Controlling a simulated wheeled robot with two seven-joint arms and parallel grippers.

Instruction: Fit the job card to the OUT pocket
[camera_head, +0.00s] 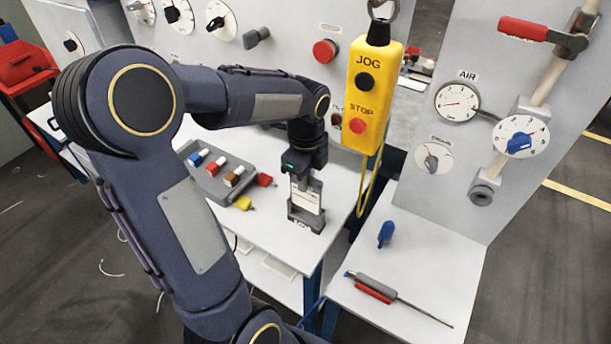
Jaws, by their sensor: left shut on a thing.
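My left gripper (303,184) comes down over the white table from my left arm and is shut on the white job card (306,200). The card is upright, and its lower part is at a small dark grey pocket (306,222) with a label on its front. The card's lower edge is hidden by the pocket's front, so it appears to be inside or just behind it. I cannot tell how deep it sits. The right gripper is not in view.
A yellow JOG/STOP pendant (371,95) hangs just right of the gripper. A grey tray (212,178) with coloured pieces lies to the left. A screwdriver (375,288) and a blue item (386,234) lie on the right shelf. Panels with dials stand behind.

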